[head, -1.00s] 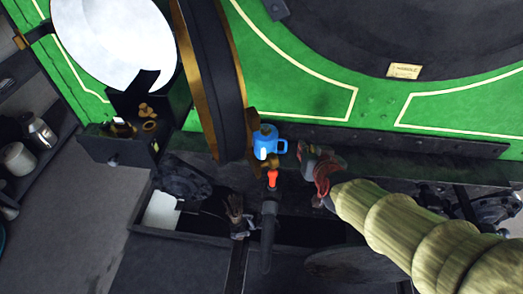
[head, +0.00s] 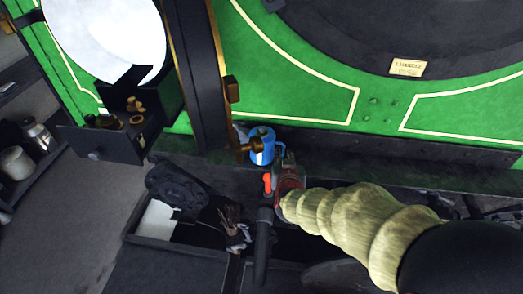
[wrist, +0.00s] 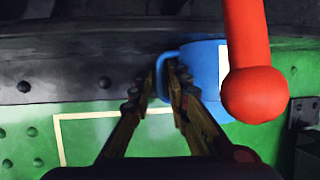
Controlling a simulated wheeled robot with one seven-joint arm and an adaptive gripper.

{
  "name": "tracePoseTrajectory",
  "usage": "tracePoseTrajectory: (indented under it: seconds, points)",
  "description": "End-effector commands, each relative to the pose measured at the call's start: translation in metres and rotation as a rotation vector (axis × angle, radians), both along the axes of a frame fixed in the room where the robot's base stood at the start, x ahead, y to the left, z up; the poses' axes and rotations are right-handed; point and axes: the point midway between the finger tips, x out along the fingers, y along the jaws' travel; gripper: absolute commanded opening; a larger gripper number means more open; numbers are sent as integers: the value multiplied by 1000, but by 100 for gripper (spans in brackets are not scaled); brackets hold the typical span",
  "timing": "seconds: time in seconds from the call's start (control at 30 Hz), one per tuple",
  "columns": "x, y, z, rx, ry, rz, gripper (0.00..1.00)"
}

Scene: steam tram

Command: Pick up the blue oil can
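The blue oil can (head: 262,151) stands upright on the dark ledge beside the green tank, its handle on the right in the head view. In the wrist view the can (wrist: 207,66) is partly hidden by a red knobbed lever (wrist: 250,85). My gripper (wrist: 163,72) is slightly open, with a narrow gap between its fingertips. The can's handle shows between and just beyond the tips; I cannot tell whether they touch it.
The red lever (head: 267,184) on a dark pipe stands close in front of the can. A brass fitting (head: 240,146) is close to its left. The green tank wall (head: 290,85) rises behind. An open drawer (head: 95,144) and a dark trough lie to the left and in front.

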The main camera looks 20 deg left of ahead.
Motion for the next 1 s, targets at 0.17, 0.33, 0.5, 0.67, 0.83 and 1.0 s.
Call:
tracePoseTrajectory:
  seconds: [0.17, 0.33, 0.5, 0.67, 0.83, 1.0]
  points:
    - [11, 4, -4, 1, -2, 0, 17]
    - [11, 4, -3, 1, -2, 0, 17]
    - [11, 4, -3, 0, -1, 0, 9]
    - [11, 4, -3, 0, -1, 0, 0]
    - [11, 4, -4, 1, -1, 1, 0]
    - [11, 4, -4, 0, 0, 1, 0]
